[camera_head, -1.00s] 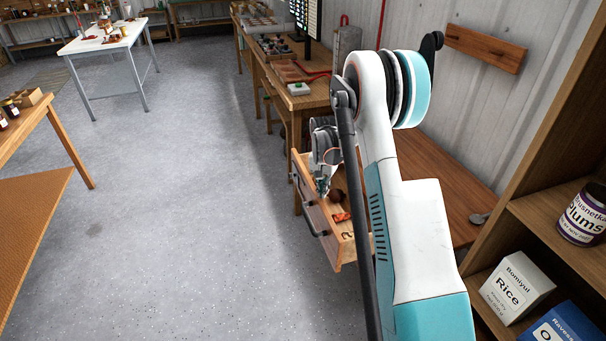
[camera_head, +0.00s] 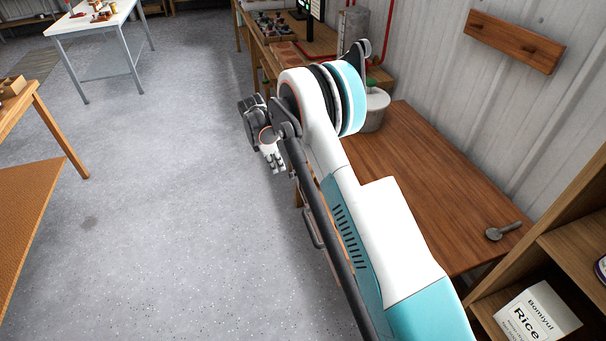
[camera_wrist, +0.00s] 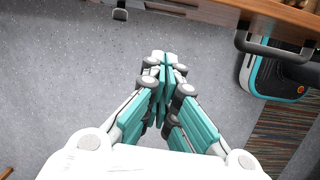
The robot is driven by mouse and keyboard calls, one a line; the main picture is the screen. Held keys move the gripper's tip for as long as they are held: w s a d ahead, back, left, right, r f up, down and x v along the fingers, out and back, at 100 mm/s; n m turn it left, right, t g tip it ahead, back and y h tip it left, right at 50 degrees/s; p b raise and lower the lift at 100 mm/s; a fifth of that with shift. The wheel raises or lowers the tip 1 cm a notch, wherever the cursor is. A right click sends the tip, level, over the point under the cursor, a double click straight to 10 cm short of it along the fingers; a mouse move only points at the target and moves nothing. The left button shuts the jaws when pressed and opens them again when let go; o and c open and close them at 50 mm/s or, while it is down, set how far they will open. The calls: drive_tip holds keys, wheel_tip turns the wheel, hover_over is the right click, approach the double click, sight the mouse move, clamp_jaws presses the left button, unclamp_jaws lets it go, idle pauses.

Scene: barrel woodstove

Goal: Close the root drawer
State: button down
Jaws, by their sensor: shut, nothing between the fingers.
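The drawer is mostly hidden behind my arm in the head view; its dark handle (camera_head: 312,230) shows at the arm's left side. I cannot tell there how far out the drawer stands. In the wrist view a wooden front (camera_wrist: 285,17) with a dark handle (camera_wrist: 270,48) is at the top right. My gripper (camera_head: 273,164) points down over the bare floor, left of the bench and apart from the handle. In the wrist view my gripper (camera_wrist: 164,62) has its fingers together with nothing between them.
The wooden bench (camera_head: 430,180) stands behind my arm, with a grey pot (camera_head: 376,110) and a ladle (camera_head: 503,231) on it. A shelf (camera_head: 572,248) with a rice box (camera_head: 535,318) is at the right. The floor (camera_head: 180,220) to the left is clear.

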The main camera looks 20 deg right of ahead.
drive_tip(key=d+f+b, duration=0.5)
drive_tip(key=d+f, duration=0.1)
drive_tip(key=f, duration=0.3)
drive_tip(key=shift+w+f+n, duration=0.15)
drive_tip(key=shift+f+n, duration=0.15)
drive_tip(key=shift+n, duration=0.1)
drive_tip(key=d, duration=1.8)
drive_tip(key=shift+d, duration=0.2)
